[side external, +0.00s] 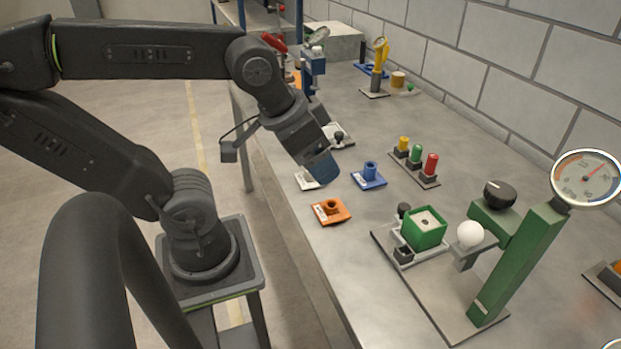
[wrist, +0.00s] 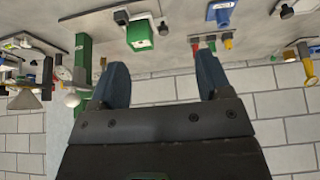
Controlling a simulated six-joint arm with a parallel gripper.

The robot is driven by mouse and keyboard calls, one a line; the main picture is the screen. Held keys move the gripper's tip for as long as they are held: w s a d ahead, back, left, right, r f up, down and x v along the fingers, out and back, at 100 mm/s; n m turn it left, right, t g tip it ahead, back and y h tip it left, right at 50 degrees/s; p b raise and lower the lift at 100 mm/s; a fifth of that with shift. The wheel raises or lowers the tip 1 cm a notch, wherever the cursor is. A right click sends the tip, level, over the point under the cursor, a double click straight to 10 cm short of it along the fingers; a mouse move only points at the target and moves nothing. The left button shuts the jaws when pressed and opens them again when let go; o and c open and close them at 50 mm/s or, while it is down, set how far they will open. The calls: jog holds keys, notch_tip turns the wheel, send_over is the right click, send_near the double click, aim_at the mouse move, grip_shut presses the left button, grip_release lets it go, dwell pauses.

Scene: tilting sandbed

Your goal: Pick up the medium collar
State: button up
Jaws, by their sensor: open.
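Two collars show on small plates on the bench in the side view: an orange collar (side external: 331,205) on an orange plate and a blue collar (side external: 370,169) on a blue plate. A white plate (side external: 307,181) lies partly hidden behind my gripper; I cannot tell what is on it. I cannot tell which collar is the medium one. My gripper (side external: 324,170) hangs above the bench near the white plate, left of the blue collar and apart from it. In the wrist view, my gripper (wrist: 160,68) has its blue fingers wide apart with nothing between them. A blue piece (wrist: 221,14) shows at the top there.
A green box (side external: 425,228) and a green post with a dial gauge (side external: 587,178) stand on a plate at the right. Yellow, green and red pegs (side external: 431,165) stand in a row behind the blue plate. A block wall (side external: 520,60) borders the bench.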

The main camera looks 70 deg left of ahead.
jog(key=o, duration=0.5)
jog(key=m+g+y, duration=0.4)
jog(key=m+g, duration=0.2)
jog(key=m, duration=1.2)
send_over(314, 182)
notch_tip(314, 182, down, 14)
jog(key=shift+f, duration=0.1)
jog(key=shift+x, duration=2.6)
